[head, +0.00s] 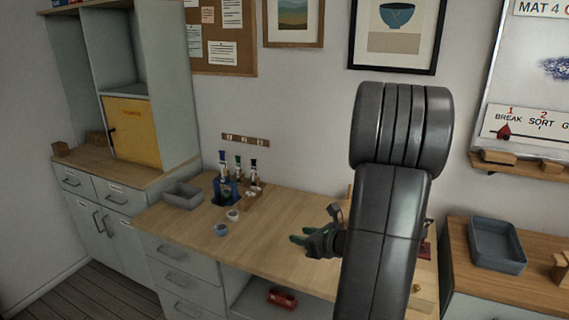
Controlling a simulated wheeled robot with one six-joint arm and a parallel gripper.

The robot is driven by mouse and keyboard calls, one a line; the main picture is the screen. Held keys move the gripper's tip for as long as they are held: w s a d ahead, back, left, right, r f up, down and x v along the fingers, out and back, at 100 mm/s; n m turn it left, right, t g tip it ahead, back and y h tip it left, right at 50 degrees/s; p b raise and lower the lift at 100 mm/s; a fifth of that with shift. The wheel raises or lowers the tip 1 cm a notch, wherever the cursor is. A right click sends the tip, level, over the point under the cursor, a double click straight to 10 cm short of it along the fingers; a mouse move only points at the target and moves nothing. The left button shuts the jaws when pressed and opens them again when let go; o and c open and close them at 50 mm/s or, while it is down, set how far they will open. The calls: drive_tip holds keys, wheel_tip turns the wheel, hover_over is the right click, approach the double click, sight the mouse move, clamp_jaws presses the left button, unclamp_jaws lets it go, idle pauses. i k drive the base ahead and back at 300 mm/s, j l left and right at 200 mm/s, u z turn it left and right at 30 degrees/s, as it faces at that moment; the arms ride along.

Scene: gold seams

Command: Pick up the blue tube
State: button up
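Several slim tubes stand upright at the back of the wooden bench, left of my arm. One with a blue top (222,158) rises from a blue holder (226,190). One with a green top (238,161) and one with a dark bluish top (253,164) stand to its right. At this size I cannot tell for sure which is the blue tube. My gripper (299,235) is over the bench, to the right of and nearer than the tubes. Its two green fingertips look apart, with nothing seen between them. My arm hides part of the bench.
A grey tray (183,196) lies left of the holder. A blue cup (221,229) and a white cup (233,215) stand in front of it. A red item (282,298) sits on the shelf below. Another grey tray (497,245) is at right. The bench's front middle is clear.

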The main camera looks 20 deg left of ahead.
sight(223, 165)
drive_tip(key=i+j+z, duration=0.1)
drive_tip(key=j+z, duration=0.35)
drive_tip(key=j, duration=0.3)
drive_tip(key=j+z, duration=0.45)
drive_tip(key=j, duration=0.35)
drive_tip(key=k+j+z, duration=0.1)
drive_tip(key=j+z, duration=0.35)
drive_tip(key=j, duration=0.3)
drive_tip(key=k+j, duration=0.1)
drive_tip(key=j, duration=0.3)
drive_tip(key=k+j, duration=0.1)
drive_tip(key=j, duration=0.35)
drive_tip(key=k+j, duration=0.1)
drive_tip(key=j, duration=0.3)
drive_tip(key=k+j+z, duration=0.1)
drive_tip(key=j, duration=0.3)
drive_tip(key=k+j, duration=0.1)
drive_tip(key=j, duration=0.35)
